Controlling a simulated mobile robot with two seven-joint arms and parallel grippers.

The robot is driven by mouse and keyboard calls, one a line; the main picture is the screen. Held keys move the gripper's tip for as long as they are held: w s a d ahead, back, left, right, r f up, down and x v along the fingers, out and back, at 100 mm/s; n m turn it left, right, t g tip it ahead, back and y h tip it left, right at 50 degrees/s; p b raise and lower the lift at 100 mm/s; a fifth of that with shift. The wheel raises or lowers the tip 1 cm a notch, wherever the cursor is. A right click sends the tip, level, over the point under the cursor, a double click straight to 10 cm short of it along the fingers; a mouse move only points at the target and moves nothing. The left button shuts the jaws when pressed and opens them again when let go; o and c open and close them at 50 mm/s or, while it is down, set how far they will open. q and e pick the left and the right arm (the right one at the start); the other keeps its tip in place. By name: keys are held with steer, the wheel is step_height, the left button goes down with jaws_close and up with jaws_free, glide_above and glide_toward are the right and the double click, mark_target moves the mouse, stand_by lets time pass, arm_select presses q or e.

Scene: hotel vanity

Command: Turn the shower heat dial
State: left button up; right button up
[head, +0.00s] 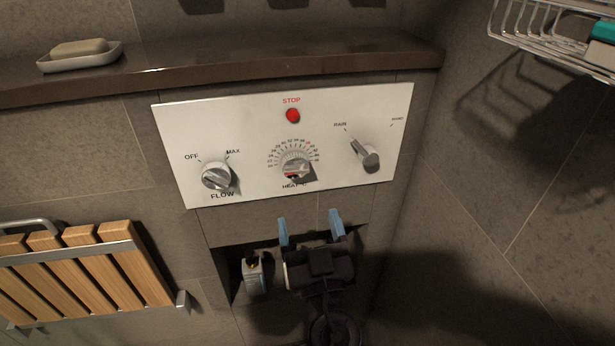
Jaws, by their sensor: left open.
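The heat dial (296,168) is a round grey knob in the middle of a pale control panel (250,115), ringed by a printed scale with red marks on its right side and labelled HEAT below. My left gripper (310,221) is below the panel, under the heat dial. Its two blue-tipped fingers point up and stand apart, with nothing seen between them. The fingers appear clear of the dial. My right gripper does not show.
The panel also has a flow knob (216,177), a red stop button (293,115) and a rain lever (365,154). A dark ledge (230,62) holds a soap dish (80,62). A small bottle (254,275) stands in a niche beside my gripper. A slatted wooden seat (80,270) and wire rack (545,35) flank it.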

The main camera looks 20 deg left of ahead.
mark_target(297, 174)
arm_select(q)
steer(key=p+x, duration=0.1)
steer(key=x, duration=0.8)
steer(key=shift+w+a+r, duration=0.15)
steer(key=shift+w+a, duration=0.25)
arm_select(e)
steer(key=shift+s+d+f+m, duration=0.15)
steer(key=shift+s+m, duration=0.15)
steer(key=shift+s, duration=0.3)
arm_select(q)
steer(key=shift+c, duration=0.2)
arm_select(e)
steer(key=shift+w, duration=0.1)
arm_select(q)
steer(key=c, duration=0.9)
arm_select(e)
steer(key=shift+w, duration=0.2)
